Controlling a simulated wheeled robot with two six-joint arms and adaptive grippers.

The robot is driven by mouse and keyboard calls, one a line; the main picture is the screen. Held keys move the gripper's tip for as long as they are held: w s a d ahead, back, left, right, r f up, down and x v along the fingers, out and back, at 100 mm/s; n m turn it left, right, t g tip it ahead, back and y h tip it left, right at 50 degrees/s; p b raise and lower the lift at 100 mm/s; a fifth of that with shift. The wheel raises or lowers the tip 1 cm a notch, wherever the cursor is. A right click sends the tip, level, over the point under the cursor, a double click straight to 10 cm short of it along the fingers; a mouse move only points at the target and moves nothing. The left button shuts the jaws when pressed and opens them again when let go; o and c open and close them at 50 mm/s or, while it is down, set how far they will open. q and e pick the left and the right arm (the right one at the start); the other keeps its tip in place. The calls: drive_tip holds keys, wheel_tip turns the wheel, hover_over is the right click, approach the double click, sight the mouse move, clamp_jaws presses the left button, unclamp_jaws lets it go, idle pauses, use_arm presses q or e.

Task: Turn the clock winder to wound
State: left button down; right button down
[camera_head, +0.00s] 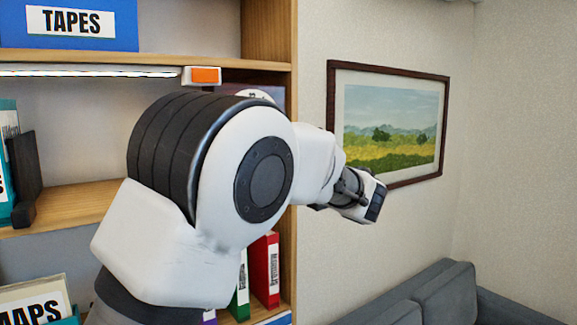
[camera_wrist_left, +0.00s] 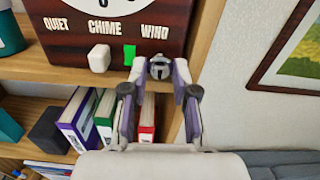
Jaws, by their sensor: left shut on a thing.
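The clock (camera_wrist_left: 75,28) is a dark red-brown panel with a white dial at its top, in the left wrist view. It bears the labels QUIET, CHIME and WIND. The clock winder (camera_wrist_left: 160,67) is a small dark grey and silver knob below WIND. My left gripper (camera_wrist_left: 159,72) has one finger on each side of the winder and is shut on it. The knob's pointer mark is too small to read. In the head view my left arm hides most of the clock (camera_head: 272,90), and the gripper does not show. My right gripper is in neither view.
Beside the winder are a white button (camera_wrist_left: 99,57) and a green switch (camera_wrist_left: 129,54). Binders, including a red one (camera_head: 265,272), stand on the shelf below. A framed picture (camera_head: 390,125) hangs on the wall at right. A grey sofa (camera_head: 440,295) stands under it.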

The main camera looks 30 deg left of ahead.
use_arm(q)
drive_tip(key=shift+r+m, duration=0.3)
idle(0.4)
drive_tip(key=c, duration=0.9)
unclamp_jaws()
drive_tip(key=shift+f, duration=0.1)
drive_tip(key=shift+a+f, duration=0.1)
drive_tip(key=shift+a, duration=0.05)
